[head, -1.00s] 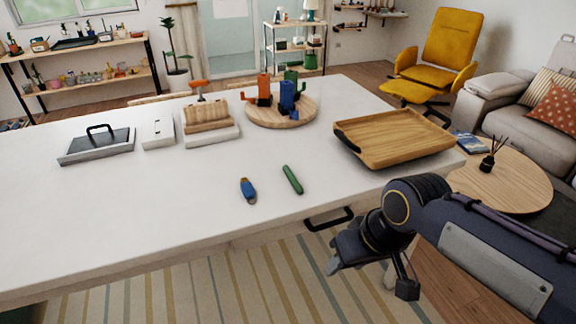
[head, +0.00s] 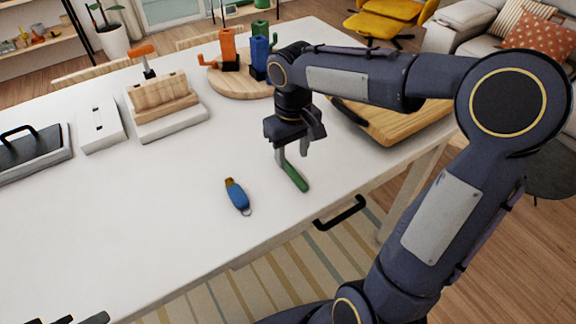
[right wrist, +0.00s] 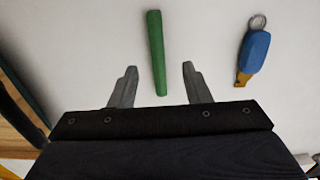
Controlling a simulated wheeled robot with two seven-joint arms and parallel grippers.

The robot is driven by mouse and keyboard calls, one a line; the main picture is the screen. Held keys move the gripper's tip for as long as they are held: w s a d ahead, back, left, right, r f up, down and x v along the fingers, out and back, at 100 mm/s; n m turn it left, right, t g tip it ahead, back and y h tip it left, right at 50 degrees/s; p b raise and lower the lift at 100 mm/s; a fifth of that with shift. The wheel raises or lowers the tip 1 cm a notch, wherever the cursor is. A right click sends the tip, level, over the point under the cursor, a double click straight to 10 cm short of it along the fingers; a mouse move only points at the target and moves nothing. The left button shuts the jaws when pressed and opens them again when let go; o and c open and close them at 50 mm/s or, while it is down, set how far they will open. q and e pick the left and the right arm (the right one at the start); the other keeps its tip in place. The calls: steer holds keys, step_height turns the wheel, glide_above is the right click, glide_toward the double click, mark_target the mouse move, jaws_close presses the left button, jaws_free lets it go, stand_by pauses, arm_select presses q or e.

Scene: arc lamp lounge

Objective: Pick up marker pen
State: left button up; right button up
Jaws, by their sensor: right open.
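The marker pen is a slim green stick (head: 296,178) lying on the white table near its front edge. It also shows in the right wrist view (right wrist: 157,52), between and just beyond the fingertips. My right gripper (head: 292,153) is over the table at the pen's far end, pointing down. In the right wrist view its two grey fingers (right wrist: 157,70) are apart, one on each side of the pen's line, with nothing held. In the head view the gripper hides the pen's far end. At the bottom left of the head view, dark parts show, too cut off to read as my left gripper.
A blue key fob-like item (head: 238,196) with a ring lies left of the pen. A wooden tray (head: 408,122) stands to the right, partly behind my arm. A round board (head: 228,82) with colored holders is behind. A drawer handle (head: 340,213) juts from the table front.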

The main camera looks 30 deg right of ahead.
mark_target(291, 170)
steer(key=f, duration=0.5)
steer(key=shift+w+d, duration=0.15)
steer(key=shift+w, duration=0.25)
steer(key=shift+f, duration=0.4)
jaws_close()
